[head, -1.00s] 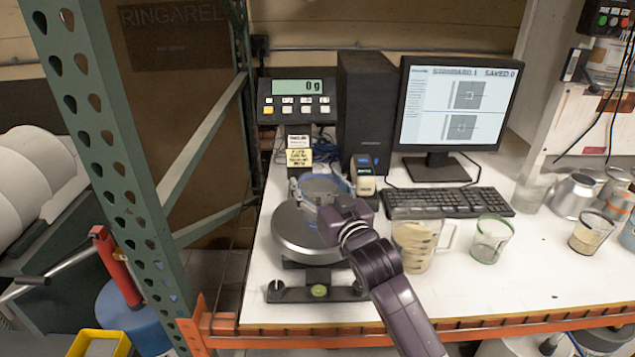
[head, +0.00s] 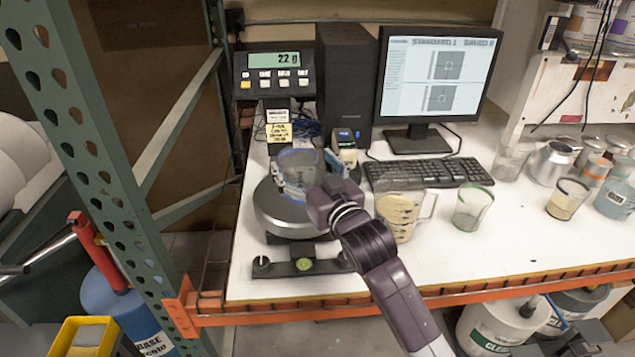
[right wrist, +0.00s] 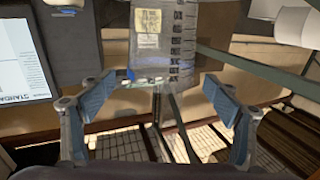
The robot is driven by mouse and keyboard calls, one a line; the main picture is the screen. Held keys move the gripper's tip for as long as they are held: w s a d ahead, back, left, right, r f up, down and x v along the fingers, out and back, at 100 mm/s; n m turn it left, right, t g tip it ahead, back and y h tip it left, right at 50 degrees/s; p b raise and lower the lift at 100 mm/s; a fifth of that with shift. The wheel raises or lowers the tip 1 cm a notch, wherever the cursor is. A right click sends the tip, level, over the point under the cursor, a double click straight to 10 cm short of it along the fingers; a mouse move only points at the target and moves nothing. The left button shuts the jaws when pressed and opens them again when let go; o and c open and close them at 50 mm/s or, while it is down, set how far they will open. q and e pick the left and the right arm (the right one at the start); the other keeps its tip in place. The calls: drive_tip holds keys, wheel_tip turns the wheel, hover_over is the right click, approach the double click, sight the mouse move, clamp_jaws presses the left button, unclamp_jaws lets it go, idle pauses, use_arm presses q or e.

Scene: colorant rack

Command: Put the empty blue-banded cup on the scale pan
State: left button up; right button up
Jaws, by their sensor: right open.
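The clear cup (head: 297,168) stands upright on the round grey scale pan (head: 268,208) in the head view. A blue tint shows at its side. My right gripper (head: 312,181) is at the cup's near right side, with its fingers apart. In the right wrist view the open fingers (right wrist: 160,105) stand to either side of the clear, marked cup wall (right wrist: 165,50), with gaps between. The gripper's wrist hides part of the pan and the cup's lower right. My left gripper is not in view.
The scale display (head: 274,60) reads 22 g. A jug of beige contents (head: 398,212) and a green-rimmed cup (head: 472,208) stand to the right of my arm. A keyboard (head: 428,173) and monitor (head: 437,80) are behind. The green rack post (head: 85,140) rises at left.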

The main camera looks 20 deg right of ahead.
drive_tip(key=s+b, duration=0.1)
drive_tip(key=s, duration=0.8)
drive_tip(key=shift+d+b, duration=0.3)
drive_tip(key=shift+d, duration=0.05)
drive_tip(key=shift+c, duration=0.3)
idle(1.1)
